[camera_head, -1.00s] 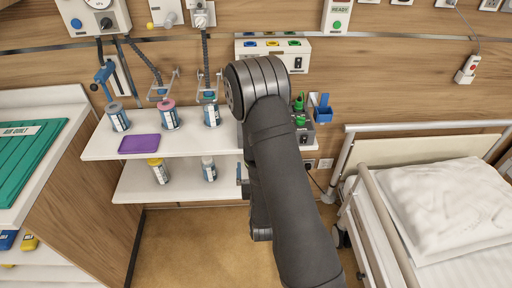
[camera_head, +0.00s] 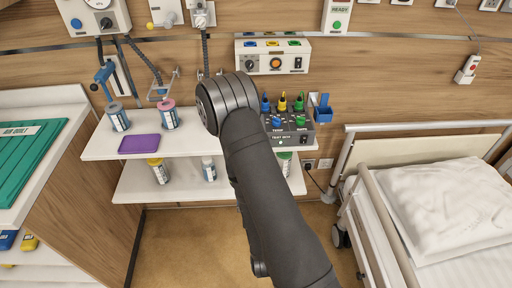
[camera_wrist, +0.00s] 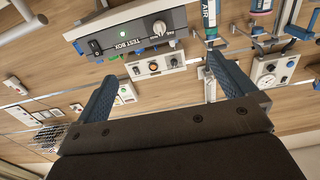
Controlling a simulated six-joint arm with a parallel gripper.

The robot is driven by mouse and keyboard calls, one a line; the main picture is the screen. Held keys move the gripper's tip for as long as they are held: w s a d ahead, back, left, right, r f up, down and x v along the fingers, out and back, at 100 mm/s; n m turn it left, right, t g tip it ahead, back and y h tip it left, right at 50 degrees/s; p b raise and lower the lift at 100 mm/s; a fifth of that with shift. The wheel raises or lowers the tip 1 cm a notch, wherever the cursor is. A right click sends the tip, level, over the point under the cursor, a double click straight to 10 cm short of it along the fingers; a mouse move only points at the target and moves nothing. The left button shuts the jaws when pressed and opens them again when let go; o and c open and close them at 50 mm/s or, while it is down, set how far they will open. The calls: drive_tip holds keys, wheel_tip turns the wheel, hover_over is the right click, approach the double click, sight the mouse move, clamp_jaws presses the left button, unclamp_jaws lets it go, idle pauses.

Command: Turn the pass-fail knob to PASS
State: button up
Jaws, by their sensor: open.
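The grey test box (camera_head: 290,127) stands at the right end of the upper shelf in the head view, its left part hidden by my arm. In the wrist view the test box (camera_wrist: 123,30) shows upside down at the top, with a pale knob (camera_wrist: 160,28) on its front face, a black rocker switch and a lit green lamp. Small lettering sits by the knob; I cannot tell which word it points to. My gripper (camera_wrist: 162,69) is open and empty, with the knob beyond its two blue fingers, not touching. In the head view my gripper is hidden behind my arm.
A wall panel (camera_head: 273,55) with two knobs and a rocker hangs above the test box. Coloured plugs stand on the box, and a blue holder (camera_head: 321,107) is at its right. A bed (camera_head: 430,200) is at right.

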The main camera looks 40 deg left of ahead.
drive_tip(key=shift+s+d, duration=0.3)
drive_tip(key=shift+d, duration=0.05)
